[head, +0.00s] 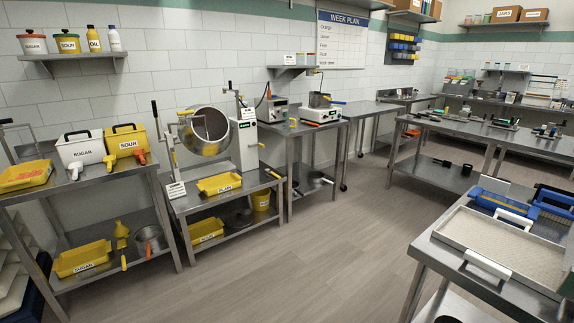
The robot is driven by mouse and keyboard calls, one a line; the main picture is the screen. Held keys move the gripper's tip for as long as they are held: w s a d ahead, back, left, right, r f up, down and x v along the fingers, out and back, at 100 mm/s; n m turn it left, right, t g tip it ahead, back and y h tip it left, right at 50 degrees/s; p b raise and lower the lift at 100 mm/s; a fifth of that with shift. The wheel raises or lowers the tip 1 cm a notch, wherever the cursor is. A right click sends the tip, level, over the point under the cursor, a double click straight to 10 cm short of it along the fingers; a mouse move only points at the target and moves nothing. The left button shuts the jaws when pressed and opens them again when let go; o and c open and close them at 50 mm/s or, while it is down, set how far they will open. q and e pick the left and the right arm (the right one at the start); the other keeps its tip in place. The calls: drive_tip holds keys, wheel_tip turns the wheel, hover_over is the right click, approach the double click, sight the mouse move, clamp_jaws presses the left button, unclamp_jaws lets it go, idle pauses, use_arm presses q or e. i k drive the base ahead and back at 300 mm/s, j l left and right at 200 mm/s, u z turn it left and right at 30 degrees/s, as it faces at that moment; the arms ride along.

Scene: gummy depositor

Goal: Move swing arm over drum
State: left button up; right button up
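A thin upright post with a short grey top piece (232,90) stands just right of the drum. It may be the swing arm, but I cannot tell for sure. A tall lever with a black grip (155,111) stands at the drum's left. Neither of my grippers is in view.
A yellow tray (219,184) lies in front of the drum. Sugar (83,151) and sour (126,142) bins stand on the left table. A tray with white handles (502,246) is on the near right table. The middle floor (310,250) is clear.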

sight(236, 91)
drive_tip(key=i+u, duration=0.3)
drive_tip(key=i, duration=0.6)
drive_tip(key=i+u, duration=0.25)
drive_tip(key=i, duration=0.65)
drive_tip(key=i+l+z, duration=0.1)
drive_tip(key=i+z, duration=0.6)
drive_tip(key=i, duration=0.25)
drive_tip(key=i+j+z, duration=0.2)
drive_tip(key=i+z, duration=0.15)
drive_tip(key=i+l, duration=0.1)
drive_tip(key=i, duration=0.4)
drive_tip(key=i+l+u, duration=0.1)
drive_tip(key=i, duration=0.4)
drive_tip(key=i+l+u, duration=0.1)
drive_tip(key=i, duration=0.4)
drive_tip(key=i+l, duration=0.3)
drive_tip(key=i, duration=0.2)
